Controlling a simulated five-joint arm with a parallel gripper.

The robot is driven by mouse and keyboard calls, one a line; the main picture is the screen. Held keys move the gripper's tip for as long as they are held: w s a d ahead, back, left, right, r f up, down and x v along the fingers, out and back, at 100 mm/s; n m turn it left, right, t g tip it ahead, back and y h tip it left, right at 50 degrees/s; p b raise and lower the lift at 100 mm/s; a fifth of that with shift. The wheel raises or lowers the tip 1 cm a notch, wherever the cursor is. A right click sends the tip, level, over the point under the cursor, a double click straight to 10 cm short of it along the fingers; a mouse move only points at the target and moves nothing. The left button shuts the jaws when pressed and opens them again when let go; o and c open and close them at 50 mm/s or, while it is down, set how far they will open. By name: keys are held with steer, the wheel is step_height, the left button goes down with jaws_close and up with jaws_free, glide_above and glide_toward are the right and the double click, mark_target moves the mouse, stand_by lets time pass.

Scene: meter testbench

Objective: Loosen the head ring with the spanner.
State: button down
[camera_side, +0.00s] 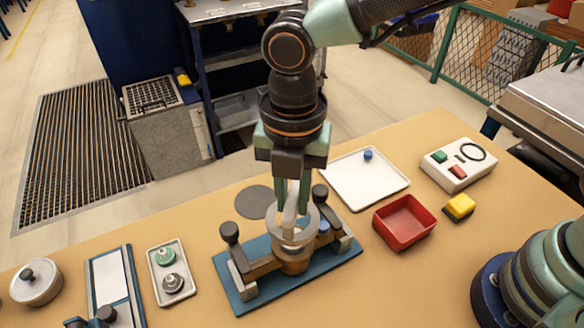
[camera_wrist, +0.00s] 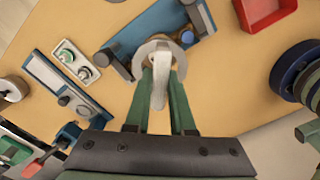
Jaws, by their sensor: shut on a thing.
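The pale grey spanner (camera_side: 289,205) is in my gripper (camera_side: 292,198), its handle upright between the green fingers; the wrist view also shows the handle (camera_wrist: 160,84). My gripper (camera_wrist: 161,80) is shut on it. The spanner's lower end is at a light grey ring (camera_side: 309,238) on top of a bronze meter body (camera_side: 292,264); the fingers hide part of this, and I cannot tell how it engages. In the wrist view, the ring (camera_wrist: 146,49) is beyond the fingertips. The meter sits in a blue fixture (camera_side: 240,297) between clamps with black knobs.
A red tray (camera_side: 405,243), yellow block (camera_side: 459,207), white tray (camera_side: 350,192) and button box (camera_side: 458,163) stand right of the fixture. A small parts tray (camera_side: 159,293), a gauge panel (camera_side: 115,283) and a round lidded pot (camera_side: 36,287) are left. A dark disc (camera_side: 254,201) lies behind.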

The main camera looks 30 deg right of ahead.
steer(key=m, duration=0.7)
steer(key=shift+m, duration=0.3)
steer(key=m, duration=0.3)
steer(key=shift+m, duration=0.3)
steer(key=m, duration=0.4)
steer(key=shift+m, duration=0.3)
steer(key=shift+f, duration=1.75)
steer(key=shift+f, duration=1.45)
stand_by(0.6)
